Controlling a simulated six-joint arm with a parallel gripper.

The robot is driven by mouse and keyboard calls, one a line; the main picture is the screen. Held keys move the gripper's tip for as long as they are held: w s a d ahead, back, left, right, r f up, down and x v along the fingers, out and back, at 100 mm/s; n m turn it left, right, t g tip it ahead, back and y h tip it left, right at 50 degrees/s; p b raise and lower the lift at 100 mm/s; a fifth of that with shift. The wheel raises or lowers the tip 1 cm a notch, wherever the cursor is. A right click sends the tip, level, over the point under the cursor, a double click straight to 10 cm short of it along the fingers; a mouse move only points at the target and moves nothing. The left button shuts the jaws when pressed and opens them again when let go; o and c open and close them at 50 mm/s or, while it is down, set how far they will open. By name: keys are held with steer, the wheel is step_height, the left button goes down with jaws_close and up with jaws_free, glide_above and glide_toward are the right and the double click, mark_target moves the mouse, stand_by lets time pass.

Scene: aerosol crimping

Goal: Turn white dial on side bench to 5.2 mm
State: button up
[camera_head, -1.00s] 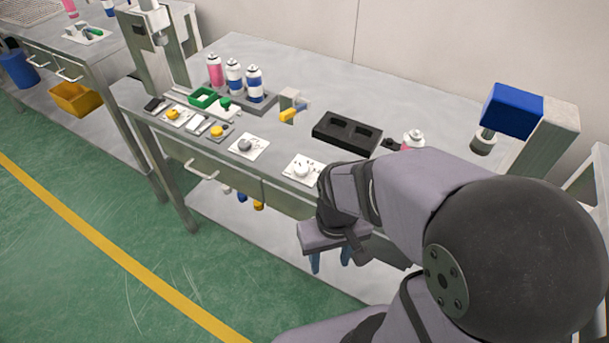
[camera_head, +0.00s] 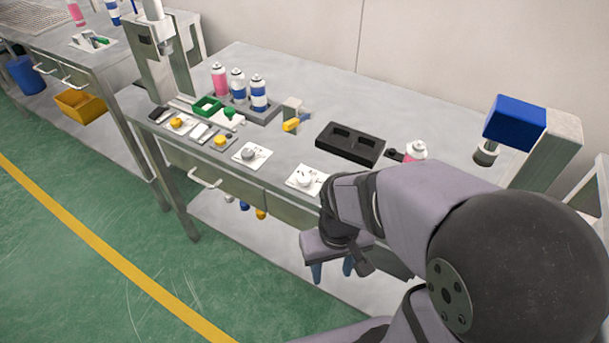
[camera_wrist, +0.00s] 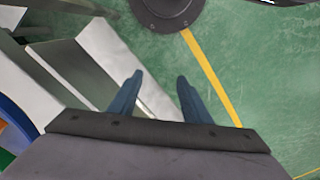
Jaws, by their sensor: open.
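The white dial (camera_head: 304,180) sits on a square white plate near the front edge of the bench, in the head view. Its setting is too small to read. A grey dial (camera_head: 249,154) on a similar plate is to its left. My gripper (camera_head: 332,272) hangs in front of the bench's front edge, below and to the right of the white dial. Its two blue fingers are apart and empty, pointing down. In the wrist view my gripper (camera_wrist: 158,84) is open above the green floor, and no dial shows there.
On the bench (camera_head: 290,75) stand a black two-hole block (camera_head: 350,145), a rack of cans (camera_head: 238,88), a yellow-handled valve (camera_head: 293,122), yellow knobs (camera_head: 220,140) and a green tray (camera_head: 207,106). A blue-headed press (camera_head: 515,118) is at right. A drawer handle (camera_head: 204,178) sticks out in front.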

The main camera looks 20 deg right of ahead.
steer(key=w+r+n+p, duration=0.7)
steer(key=w+r+n, duration=0.15)
steer(key=w, duration=0.25)
steer(key=n+p, duration=0.5)
steer(key=n, duration=0.2)
glide_toward(304, 177)
steer(key=shift+s+f, duration=0.4)
steer(key=shift+s, duration=0.15)
steer(key=shift+w+r+n+p, duration=0.15)
steer(key=shift+w+n+p, duration=0.2)
steer(key=shift+w+n, duration=0.15)
steer(key=shift+f+p, duration=0.5)
steer(key=shift+f, duration=3.2)
steer(key=c, duration=1.1)
